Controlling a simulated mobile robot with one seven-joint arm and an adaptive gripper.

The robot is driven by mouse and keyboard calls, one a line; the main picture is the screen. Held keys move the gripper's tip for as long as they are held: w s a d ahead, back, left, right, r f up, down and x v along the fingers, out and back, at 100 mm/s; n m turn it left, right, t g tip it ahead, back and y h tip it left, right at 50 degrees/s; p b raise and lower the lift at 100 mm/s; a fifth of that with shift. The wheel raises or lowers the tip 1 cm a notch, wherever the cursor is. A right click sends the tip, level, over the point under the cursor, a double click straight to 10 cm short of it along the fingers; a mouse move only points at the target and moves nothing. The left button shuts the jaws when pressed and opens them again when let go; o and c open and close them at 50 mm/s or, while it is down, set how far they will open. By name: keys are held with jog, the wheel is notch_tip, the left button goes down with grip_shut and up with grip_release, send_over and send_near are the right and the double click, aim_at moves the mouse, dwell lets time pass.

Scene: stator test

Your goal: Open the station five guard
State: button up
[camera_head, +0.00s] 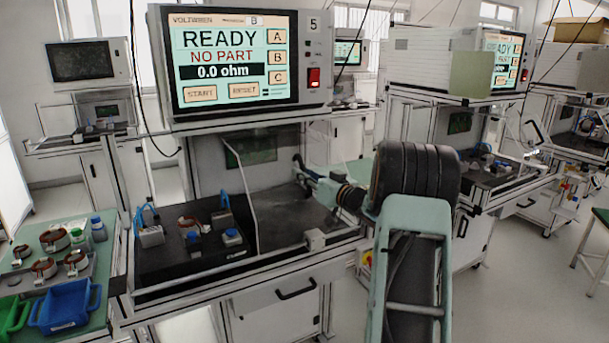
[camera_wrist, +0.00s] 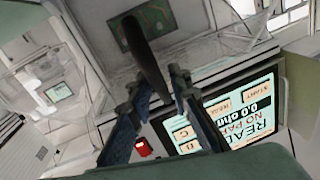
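The station five guard (camera_head: 249,200) appears as a clear panel with a thin pale edge, standing in the bay below the screen marked 5. How far it is open is hard to tell. In the wrist view, a dark round bar (camera_wrist: 146,55), which looks like a handle, runs down between the fingers of my gripper (camera_wrist: 156,80). The fingers are apart on either side of the bar, and I see no clear contact. In the camera_head view my gripper (camera_head: 303,170) reaches into the right side of the bay. Its fingertips are small there.
The screen (camera_head: 235,60) reads READY, NO PART, 0.0 ohm. A black work surface (camera_head: 165,262) in the bay holds small fixtures and a coil part (camera_head: 190,228). A blue bin (camera_head: 65,305) and ring parts stand on a side table at left. Other stations stand at right.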

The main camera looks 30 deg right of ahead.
jog(key=s+d, duration=0.1)
jog(key=s, duration=1)
jog(key=shift+s+d, duration=0.4)
jog(key=shift+w, duration=0.1)
